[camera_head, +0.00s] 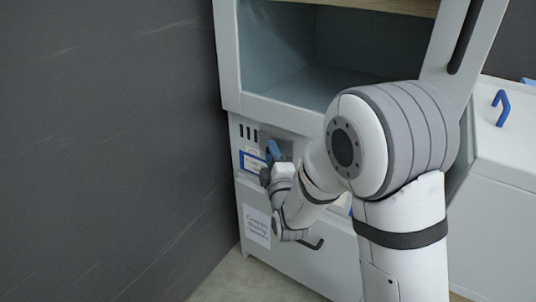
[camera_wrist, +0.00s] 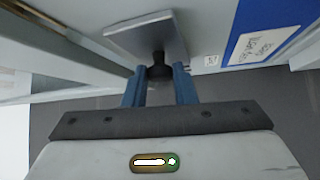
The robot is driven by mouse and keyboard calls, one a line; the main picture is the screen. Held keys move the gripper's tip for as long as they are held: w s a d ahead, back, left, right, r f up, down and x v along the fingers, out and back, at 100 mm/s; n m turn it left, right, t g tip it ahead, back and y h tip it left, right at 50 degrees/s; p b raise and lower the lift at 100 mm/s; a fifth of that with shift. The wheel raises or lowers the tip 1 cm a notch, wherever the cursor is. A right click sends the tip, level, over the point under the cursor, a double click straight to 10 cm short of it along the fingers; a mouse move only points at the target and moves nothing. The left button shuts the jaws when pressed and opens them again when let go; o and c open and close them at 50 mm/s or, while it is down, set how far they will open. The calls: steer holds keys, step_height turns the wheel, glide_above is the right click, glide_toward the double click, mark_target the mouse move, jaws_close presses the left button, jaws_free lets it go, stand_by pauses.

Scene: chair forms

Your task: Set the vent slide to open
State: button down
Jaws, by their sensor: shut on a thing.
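The vent slide is a flat grey plate (camera_wrist: 143,36) with a dark round knob (camera_wrist: 159,69), seen close up in the wrist view. My gripper (camera_wrist: 159,78) has its two blue fingers closed on the knob, one on each side. In the head view my gripper (camera_head: 273,151) is at the cabinet's front, just below the opening of the upper compartment. Dark vent slots (camera_head: 248,133) show to the left of it. My wrist and fingers hide most of the slide in the head view, so its exact position along the slots is hard to tell.
A blue-framed label (camera_head: 252,161) sits below the slots; a blue label also shows in the wrist view (camera_wrist: 262,42). Below are a drawer with a paper label (camera_head: 257,226) and a dark handle (camera_head: 312,244). A dark wall (camera_head: 100,150) stands close on the left.

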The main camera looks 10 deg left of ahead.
steer(key=c, duration=1.4)
jaws_free()
steer(key=shift+d, duration=0.3)
steer(key=shift+o, duration=1.1)
steer(key=shift+a, duration=0.1)
steer(key=v, duration=0.7)
steer(key=shift+s+p, duration=0.35)
steer(key=shift+p, duration=0.05)
steer(key=shift+f, duration=0.1)
